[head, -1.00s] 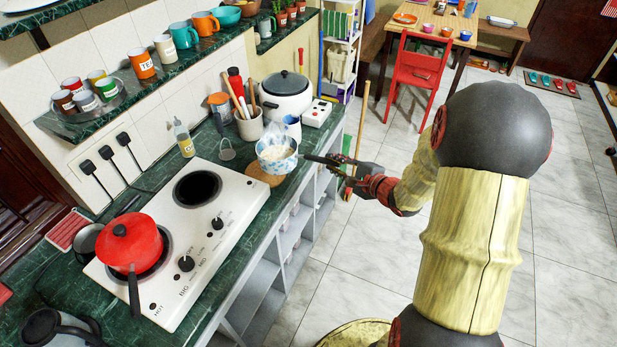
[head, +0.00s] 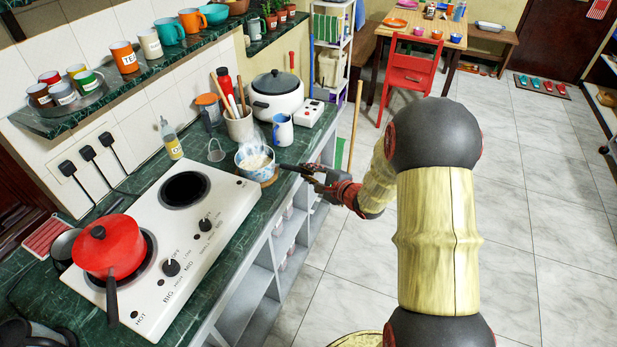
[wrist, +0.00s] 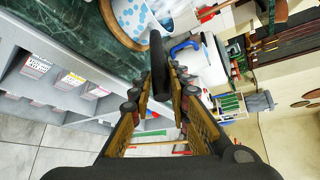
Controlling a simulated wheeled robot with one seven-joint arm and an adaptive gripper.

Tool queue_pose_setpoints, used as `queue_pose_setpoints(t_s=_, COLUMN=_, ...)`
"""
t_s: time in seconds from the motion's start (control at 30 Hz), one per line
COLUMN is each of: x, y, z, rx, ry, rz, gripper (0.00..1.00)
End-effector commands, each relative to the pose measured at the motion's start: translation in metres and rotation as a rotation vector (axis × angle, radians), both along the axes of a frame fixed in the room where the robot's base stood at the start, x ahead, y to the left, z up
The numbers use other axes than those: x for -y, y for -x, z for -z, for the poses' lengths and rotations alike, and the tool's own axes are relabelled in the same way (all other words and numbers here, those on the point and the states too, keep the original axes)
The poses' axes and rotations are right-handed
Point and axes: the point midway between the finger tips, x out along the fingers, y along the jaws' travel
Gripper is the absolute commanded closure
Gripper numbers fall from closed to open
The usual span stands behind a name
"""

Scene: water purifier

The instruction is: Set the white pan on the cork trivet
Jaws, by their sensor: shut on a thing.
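The white pan (head: 255,165) has blue spots, pale steaming contents and a dark handle. In the wrist view the pan (wrist: 143,18) is at the top, with its handle (wrist: 157,65) running down between the fingers. My gripper (head: 309,170) is shut on that handle at the counter's front edge; it also shows in the wrist view (wrist: 160,88). The cork trivet (head: 270,182) is under the pan, mostly hidden, with its rim showing at the right; its rim also shows in the wrist view (wrist: 113,28). I cannot tell whether the pan's base touches the cork.
A white stove (head: 210,222) with a red pot (head: 108,252) stands to the left. A blue-white jug (head: 283,131), a utensil crock (head: 240,126) and a white cooker (head: 277,100) stand behind the pan. The open shelves (head: 245,295) are below the counter.

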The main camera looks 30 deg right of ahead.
Motion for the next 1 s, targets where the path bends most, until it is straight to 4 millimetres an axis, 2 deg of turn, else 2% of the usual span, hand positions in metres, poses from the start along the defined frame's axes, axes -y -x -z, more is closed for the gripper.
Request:
queue_pose_setpoints(t_s=0.2, x=0.0, y=0.0, z=-0.001, rx=0.002, ry=0.001, rz=0.0, gripper=1.0)
queue_pose_setpoints(t_s=0.23, x=0.0, y=0.001, z=0.002, rx=-0.002, ry=0.001, rz=0.0, gripper=0.81)
queue_pose_setpoints(t_s=0.53, x=0.0, y=0.0, z=0.001, rx=-0.002, ry=0.001, rz=0.0, gripper=0.64)
queue_pose_setpoints(t_s=0.87, x=0.0, y=0.002, z=0.001, rx=-0.001, ry=0.0, rz=0.0, gripper=0.64)
queue_pose_setpoints(t_s=1.0, x=0.003, y=0.014, z=-0.004, rx=-0.003, ry=0.0, rz=0.002, gripper=0.64)
